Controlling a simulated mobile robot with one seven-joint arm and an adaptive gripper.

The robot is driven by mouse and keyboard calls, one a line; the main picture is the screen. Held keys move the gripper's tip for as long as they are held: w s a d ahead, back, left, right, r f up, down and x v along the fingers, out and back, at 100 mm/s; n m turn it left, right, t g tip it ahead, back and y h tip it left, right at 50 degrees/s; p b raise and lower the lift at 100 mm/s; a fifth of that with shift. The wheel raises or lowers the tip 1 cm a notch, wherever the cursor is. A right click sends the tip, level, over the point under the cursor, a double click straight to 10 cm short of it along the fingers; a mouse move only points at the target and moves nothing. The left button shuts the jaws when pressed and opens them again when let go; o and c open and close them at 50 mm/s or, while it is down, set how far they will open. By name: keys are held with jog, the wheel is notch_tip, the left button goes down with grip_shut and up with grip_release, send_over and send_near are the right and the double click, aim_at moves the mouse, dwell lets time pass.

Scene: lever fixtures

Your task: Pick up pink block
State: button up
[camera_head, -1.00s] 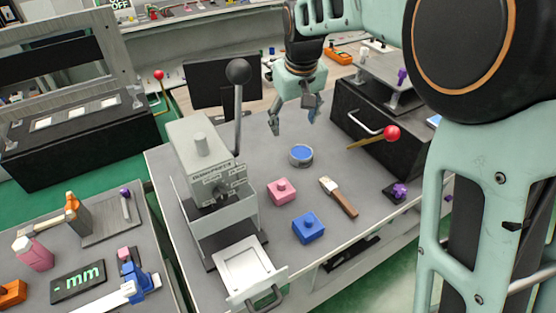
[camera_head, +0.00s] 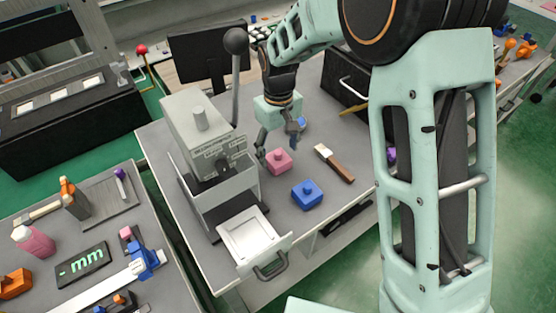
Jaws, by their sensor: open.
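The pink block (camera_head: 279,161) sits on the grey table (camera_head: 237,281), just right of the lever machine. It is a square block with a small knob on top. My gripper (camera_head: 278,153) is open and empty, pointing down close to the pink block, with one finger on each side of it in the picture. I cannot tell whether the fingers are level with the block or still above it, or whether they touch it.
A blue block (camera_head: 307,194) and a wooden-handled brush (camera_head: 335,163) lie to the right of the pink block. The lever machine (camera_head: 205,140), with a black-knobbed lever (camera_head: 236,80) and a white drawer (camera_head: 248,236), stands on the left. A blue round item is partly hidden behind my gripper.

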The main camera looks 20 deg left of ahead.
aim_at(278, 161)
jog(key=shift+w+a+f, duration=0.1)
jog(key=shift+f, duration=1.75)
jog(key=c, duration=1.5)
